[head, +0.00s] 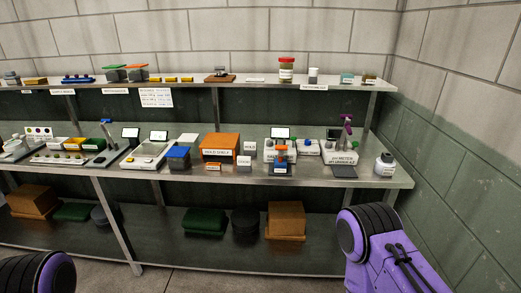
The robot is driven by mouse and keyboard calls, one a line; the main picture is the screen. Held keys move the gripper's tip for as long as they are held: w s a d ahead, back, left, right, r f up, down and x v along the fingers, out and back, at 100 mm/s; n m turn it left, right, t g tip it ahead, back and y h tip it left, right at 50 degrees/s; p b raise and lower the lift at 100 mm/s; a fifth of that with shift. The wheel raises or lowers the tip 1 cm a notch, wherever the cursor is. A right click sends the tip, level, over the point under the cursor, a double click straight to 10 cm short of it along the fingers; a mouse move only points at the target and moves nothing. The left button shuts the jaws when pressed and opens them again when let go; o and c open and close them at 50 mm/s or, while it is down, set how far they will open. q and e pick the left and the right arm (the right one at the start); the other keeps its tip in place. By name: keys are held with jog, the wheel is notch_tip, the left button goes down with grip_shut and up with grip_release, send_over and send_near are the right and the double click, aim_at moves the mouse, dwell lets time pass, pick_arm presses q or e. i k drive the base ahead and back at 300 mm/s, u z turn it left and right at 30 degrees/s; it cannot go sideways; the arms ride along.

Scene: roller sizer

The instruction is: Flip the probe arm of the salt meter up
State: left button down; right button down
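I cannot read any label as salt meter. On the middle shelf at the right, a white device (341,157) has a front label that seems to read pH meter. A purple and green arm (346,130) stands up from it. Left of it is a device with a small screen (280,133) and a blue and orange part (281,158) in front. Parts of my two arms show at the bottom corners; neither gripper is in view.
The metal shelf unit has an upper shelf (190,84), a middle shelf (225,177) and a lower shelf (170,251). An orange box (219,147), a blue-topped box (178,158) and a white bottle (384,164) stand on the middle shelf. A block wall (455,130) closes the right side.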

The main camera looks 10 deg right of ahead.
aim_at(279, 148)
jog(key=z, duration=0.2)
jog(key=i, duration=0.75)
jog(key=z, duration=1)
jog(key=i, duration=0.35)
jog(key=z, duration=0.4)
